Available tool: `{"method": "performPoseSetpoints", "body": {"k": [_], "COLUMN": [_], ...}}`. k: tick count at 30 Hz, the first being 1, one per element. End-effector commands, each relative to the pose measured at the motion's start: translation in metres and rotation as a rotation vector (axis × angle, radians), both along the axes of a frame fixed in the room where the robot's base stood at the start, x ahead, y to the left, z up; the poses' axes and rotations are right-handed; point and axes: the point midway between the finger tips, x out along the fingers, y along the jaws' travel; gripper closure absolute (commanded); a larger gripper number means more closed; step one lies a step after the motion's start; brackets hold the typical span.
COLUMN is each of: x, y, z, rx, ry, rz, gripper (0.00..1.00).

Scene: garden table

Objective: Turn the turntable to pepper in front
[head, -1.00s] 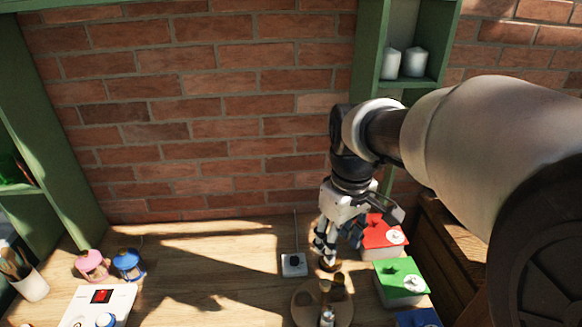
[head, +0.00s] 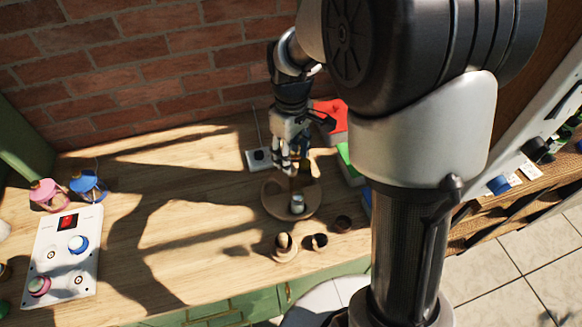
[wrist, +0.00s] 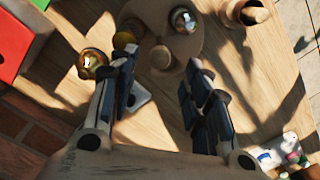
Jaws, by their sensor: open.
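The round wooden turntable (head: 273,205) stands on the table below my gripper in the head view; its surface also shows at the top of the wrist view (wrist: 150,14). A small silver-topped jar (head: 297,202) stands on its near side. In the wrist view I see the silver-topped jar (wrist: 183,20), a brown round-topped piece (wrist: 160,57), a yellowish one (wrist: 123,40) and a brass-topped jar (wrist: 91,62). I cannot tell which is the pepper. My gripper (head: 286,168) points down over the turntable's far side, open, its fingers apart with nothing held.
Small brown pots (head: 285,248) stand in front of the turntable. A red box (head: 331,115) and a green box (head: 347,160) are to the right, a socket (head: 259,158) behind left. A white panel (head: 62,250) and two small lanterns (head: 88,185) are far left. The table's middle-left is clear.

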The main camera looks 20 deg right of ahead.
Motion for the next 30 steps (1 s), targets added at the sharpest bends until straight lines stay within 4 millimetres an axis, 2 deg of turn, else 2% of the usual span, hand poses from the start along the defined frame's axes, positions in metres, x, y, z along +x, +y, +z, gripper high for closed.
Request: {"method": "performPoseSetpoints", "body": {"k": [1,7,12,20,30], "x": [-0.001,0.0,0.0,0.0,0.0], "y": [0.0,0.0,0.0,0.0,0.0], "z": [-0.013,-0.038,-0.045,-0.045,-0.045], "rx": [0.0,-0.001,0.0,0.001,0.0], "ry": [0.002,0.001,0.0,-0.001,-0.001], "rz": [0.0,0.0,0.0,0.0,0.0], "gripper": [0.55,0.55,0.55,0.56,0.79]}}
